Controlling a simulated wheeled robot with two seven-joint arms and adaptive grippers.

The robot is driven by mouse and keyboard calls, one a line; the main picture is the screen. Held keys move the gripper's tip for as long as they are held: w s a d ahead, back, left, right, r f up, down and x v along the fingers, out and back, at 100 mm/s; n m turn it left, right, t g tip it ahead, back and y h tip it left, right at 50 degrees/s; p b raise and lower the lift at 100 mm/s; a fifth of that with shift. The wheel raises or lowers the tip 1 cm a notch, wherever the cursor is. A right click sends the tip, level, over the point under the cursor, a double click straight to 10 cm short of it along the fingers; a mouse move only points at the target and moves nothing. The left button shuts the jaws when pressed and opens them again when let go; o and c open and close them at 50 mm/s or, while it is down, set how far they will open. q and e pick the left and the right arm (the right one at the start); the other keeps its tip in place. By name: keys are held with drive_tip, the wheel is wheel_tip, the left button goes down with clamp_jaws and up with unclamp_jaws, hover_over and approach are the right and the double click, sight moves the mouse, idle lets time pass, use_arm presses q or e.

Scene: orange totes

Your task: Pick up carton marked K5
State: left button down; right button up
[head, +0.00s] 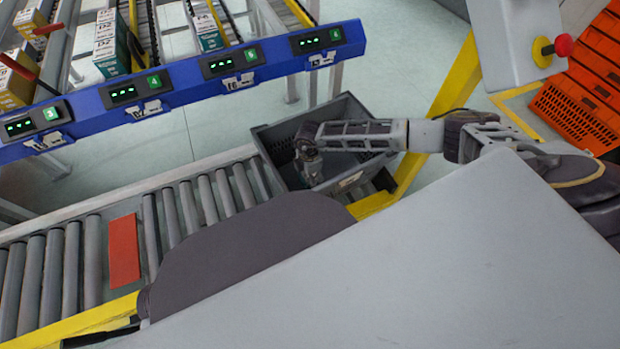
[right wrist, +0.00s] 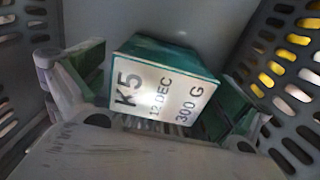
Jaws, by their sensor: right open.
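The carton marked K5 (right wrist: 165,95) shows in the right wrist view, with a white label reading K5, 12 DEC, 300 G and a green top edge. It sits inside the grey tote (head: 262,140), near the tote's wall. My right gripper (right wrist: 160,100) is open, with its green-padded fingers on either side of the carton. I cannot tell whether the fingers touch it. In the head view my right arm reaches into the tote and the gripper (head: 308,165) is low inside it; the carton is hard to make out there. My left gripper is not in view.
The tote stands at the end of a roller conveyor (head: 190,210) with a red plate (head: 124,250). A blue rack beam (head: 190,85) with green displays crosses above, with cartons (head: 112,42) behind it. A yellow post (head: 440,115) stands right of the tote. Orange totes (head: 575,115) are far right.

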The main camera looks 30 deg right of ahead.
drive_tip(key=c, duration=1.2)
drive_tip(key=shift+c, duration=0.2)
drive_tip(key=shift+r, duration=0.1)
